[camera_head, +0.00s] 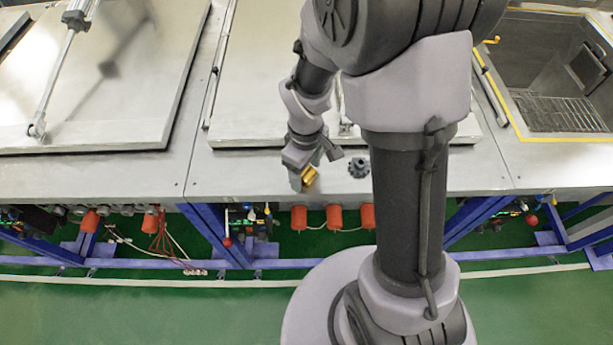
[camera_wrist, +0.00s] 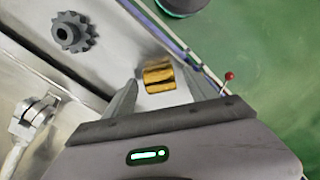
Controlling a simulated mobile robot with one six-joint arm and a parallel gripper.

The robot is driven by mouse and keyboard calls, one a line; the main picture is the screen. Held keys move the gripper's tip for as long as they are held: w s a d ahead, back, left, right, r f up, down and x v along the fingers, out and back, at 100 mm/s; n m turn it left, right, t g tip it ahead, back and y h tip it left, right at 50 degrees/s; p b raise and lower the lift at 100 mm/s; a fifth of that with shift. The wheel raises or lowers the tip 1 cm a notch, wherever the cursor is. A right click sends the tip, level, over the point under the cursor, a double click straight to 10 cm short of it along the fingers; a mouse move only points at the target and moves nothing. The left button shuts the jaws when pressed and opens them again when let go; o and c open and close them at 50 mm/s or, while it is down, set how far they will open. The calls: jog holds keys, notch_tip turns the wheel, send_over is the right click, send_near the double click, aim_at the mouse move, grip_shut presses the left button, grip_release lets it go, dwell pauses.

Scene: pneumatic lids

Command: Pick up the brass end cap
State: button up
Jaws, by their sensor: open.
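The brass end cap (camera_head: 309,175) is a small gold cylinder on the metal worktop near its front edge. In the wrist view the brass end cap (camera_wrist: 158,77) lies between the fingers, close to their tips. My gripper (camera_head: 303,178) is down at the worktop's front edge beside the cap, with its fingers pointing down. In the wrist view my gripper (camera_wrist: 155,85) is open, with one finger on each side of the cap. I cannot tell whether either finger touches it. The cap's far side is hidden.
A dark gear (camera_head: 359,167) lies on the worktop right of the cap, and it shows in the wrist view (camera_wrist: 74,32). Closed metal lids (camera_head: 250,80) stand behind. An open basin (camera_head: 560,75) with a rack is at right. Green floor lies beyond the front edge.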

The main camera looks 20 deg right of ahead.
jog(key=shift+f, duration=0.5)
jog(key=shift+r, duration=0.1)
grip_shut()
